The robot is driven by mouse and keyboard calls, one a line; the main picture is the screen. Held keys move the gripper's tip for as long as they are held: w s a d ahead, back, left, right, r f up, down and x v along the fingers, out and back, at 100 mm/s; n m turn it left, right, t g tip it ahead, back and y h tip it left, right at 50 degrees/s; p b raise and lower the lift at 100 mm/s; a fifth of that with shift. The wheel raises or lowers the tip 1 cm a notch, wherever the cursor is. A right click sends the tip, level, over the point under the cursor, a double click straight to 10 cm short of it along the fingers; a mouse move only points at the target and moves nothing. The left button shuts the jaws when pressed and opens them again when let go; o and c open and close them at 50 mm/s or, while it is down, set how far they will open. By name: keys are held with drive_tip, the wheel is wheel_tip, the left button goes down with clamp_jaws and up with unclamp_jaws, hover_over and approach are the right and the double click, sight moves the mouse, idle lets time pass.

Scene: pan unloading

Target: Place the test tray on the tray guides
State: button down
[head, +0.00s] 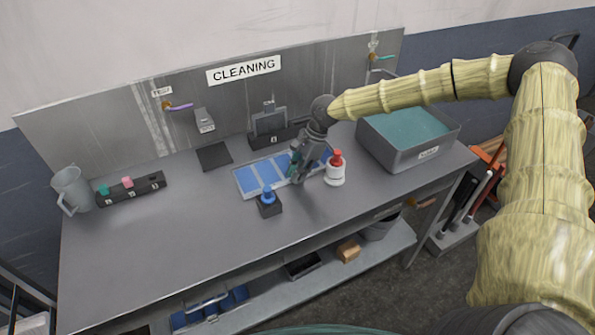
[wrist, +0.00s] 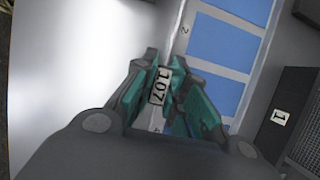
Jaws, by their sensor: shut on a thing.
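My gripper (head: 299,176) is over the right half of a flat tray-like panel (head: 247,184) with blue fields in a pale frame. In the wrist view, its teal-padded fingers (wrist: 165,98) are closed on a small piece with a white tag (wrist: 160,86) reading 107. The fingers hide most of this piece, and I cannot tell whether it is part of the test tray. The blue-field panel (wrist: 226,46) lies just beyond the fingers, with a number 2 on its frame. I cannot make out the tray guides for certain.
A red-topped white bottle (head: 335,172) stands close right of my gripper. A blue-topped dark block (head: 268,206) is in front. A grey basin (head: 386,150) is at right, a dark stand (head: 272,139) behind, a dark mat (head: 213,156) at left. The left front bench is clear.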

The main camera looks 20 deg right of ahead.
drive_tip(key=shift+f, duration=0.1)
drive_tip(key=c, duration=1.4)
unclamp_jaws()
drive_tip(key=shift+c, duration=0.2)
